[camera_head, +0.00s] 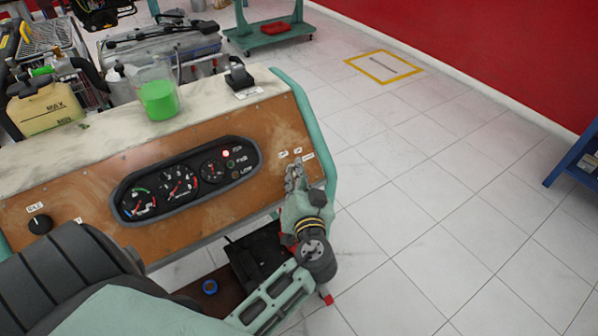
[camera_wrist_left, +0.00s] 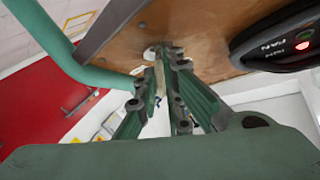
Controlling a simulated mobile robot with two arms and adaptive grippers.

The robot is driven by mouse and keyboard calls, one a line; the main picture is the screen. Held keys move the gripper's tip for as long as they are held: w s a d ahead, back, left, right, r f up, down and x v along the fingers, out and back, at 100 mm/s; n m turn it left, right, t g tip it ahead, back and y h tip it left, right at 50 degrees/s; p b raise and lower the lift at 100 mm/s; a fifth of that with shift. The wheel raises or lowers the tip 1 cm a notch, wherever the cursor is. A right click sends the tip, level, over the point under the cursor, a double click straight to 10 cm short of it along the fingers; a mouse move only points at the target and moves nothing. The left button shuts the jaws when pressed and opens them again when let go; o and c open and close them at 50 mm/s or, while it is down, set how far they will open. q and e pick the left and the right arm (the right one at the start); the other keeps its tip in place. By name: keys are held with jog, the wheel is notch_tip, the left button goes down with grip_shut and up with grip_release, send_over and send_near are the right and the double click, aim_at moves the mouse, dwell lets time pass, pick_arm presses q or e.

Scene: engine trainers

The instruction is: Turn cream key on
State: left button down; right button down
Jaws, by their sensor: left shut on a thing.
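The wooden control panel (camera_head: 265,190) holds a black gauge cluster. My left gripper (camera_head: 294,178) is at the panel's right end, below several small white labels (camera_head: 297,153). In the left wrist view the fingers (camera_wrist_left: 168,75) are shut on a narrow cream piece, the key (camera_wrist_left: 160,78), close to the panel face. Most of the key is hidden by the fingers, and its turn angle is hard to tell. In the head view the gripper covers it. My right gripper is not in view.
The gauge cluster (camera_head: 185,180) has a red lamp (camera_head: 226,153) lit. A green tube frame (camera_head: 318,140) edges the panel's right side. A green-filled jug (camera_head: 158,98) and a yellow tank (camera_head: 45,108) stand behind.

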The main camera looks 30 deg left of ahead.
pick_arm(q)
jog(key=shift+a+r, duration=0.1)
jog(key=shift+r, duration=0.05)
dwell(0.3)
jog(key=c, duration=2.2)
grip_release()
jog(key=shift+w, duration=0.1)
jog(key=shift+o, duration=0.2)
jog(key=v, duration=1.2)
jog(key=shift+a, duration=0.1)
